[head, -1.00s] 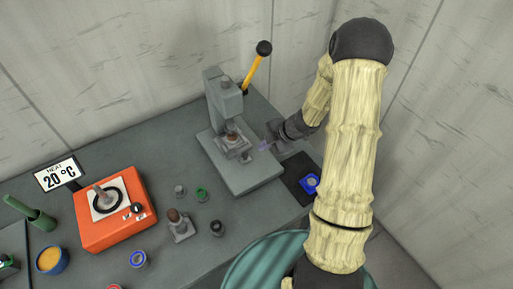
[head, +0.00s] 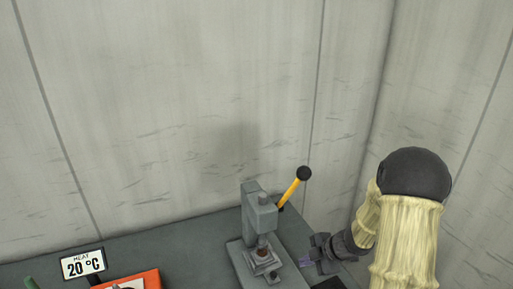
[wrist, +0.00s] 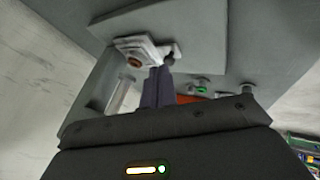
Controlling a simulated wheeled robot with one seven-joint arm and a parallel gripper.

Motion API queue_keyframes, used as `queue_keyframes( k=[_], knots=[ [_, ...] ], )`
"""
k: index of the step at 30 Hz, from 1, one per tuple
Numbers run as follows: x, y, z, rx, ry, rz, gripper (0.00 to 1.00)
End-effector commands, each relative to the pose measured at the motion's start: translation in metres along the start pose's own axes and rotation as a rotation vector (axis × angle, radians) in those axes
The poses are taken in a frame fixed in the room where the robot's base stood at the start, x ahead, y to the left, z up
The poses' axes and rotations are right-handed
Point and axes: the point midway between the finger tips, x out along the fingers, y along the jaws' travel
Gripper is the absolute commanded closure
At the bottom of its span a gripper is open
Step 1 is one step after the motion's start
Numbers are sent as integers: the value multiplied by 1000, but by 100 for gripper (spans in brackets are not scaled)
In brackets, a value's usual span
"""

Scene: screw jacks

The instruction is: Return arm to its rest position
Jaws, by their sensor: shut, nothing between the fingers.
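My gripper (head: 306,262) is at the lower right in the head view, just right of the grey press (head: 258,220). Its two dark fingers (wrist: 158,86) are together in the wrist view, with nothing seen between them. My arm is bent, and its lower part is cut off by the bottom edge of the head view. In the wrist view the fingers overlap the press's pale base block (wrist: 146,48) in the picture; whether they touch it I cannot tell.
The press has a yellow lever with a black knob (head: 304,173). An orange heater (head: 148,279) and its 20 °C sign (head: 83,264) are at the lower left. Grey walls (head: 170,110) stand behind the bench (head: 180,246). Small parts, one green (wrist: 202,90), show in the wrist view.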

Motion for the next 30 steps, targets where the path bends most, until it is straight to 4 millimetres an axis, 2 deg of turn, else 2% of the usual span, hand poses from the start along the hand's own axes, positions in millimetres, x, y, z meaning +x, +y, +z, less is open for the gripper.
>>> queue_keyframes(
  k=[5, 9, 14, 20, 26, 30],
  knots=[
    [-12, 19, -6, 126, -110, 75, 100],
    [-31, 31, -11, 301, -233, 159, 100],
    [-54, 31, -19, 525, -353, 239, 100],
    [-83, 10, -36, 832, -468, 307, 100],
    [-105, -27, -65, 1157, -535, 327, 100],
    [-116, -60, -92, 1391, -555, 307, 100]
  ],
)
